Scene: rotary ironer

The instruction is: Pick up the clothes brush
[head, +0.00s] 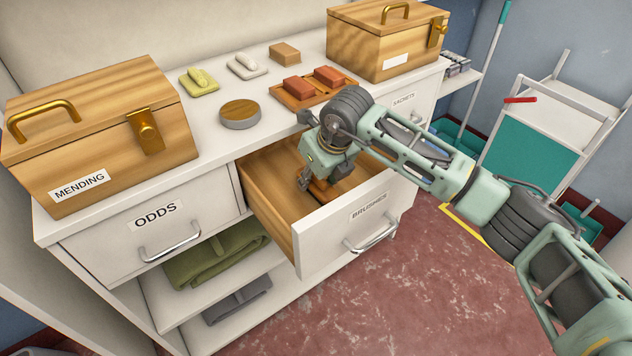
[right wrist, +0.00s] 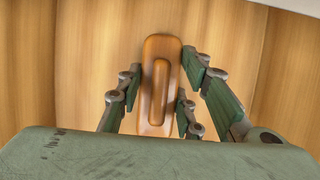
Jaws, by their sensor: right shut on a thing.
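The clothes brush (head: 321,192), with an orange-brown wooden back, lies in the open drawer labelled BRUSHES (head: 322,246). It shows fully from above in the right wrist view (right wrist: 159,85), with a raised grip along its middle. My right gripper (head: 316,182) reaches down into the drawer and is shut on the brush, its fingers (right wrist: 158,95) on either side of it. In the head view the gripper hides most of the brush. I cannot tell whether the brush touches the drawer floor (right wrist: 65,60). My left gripper is not in view.
The drawer walls surround my right gripper. A white cart (head: 550,120) stands at right.

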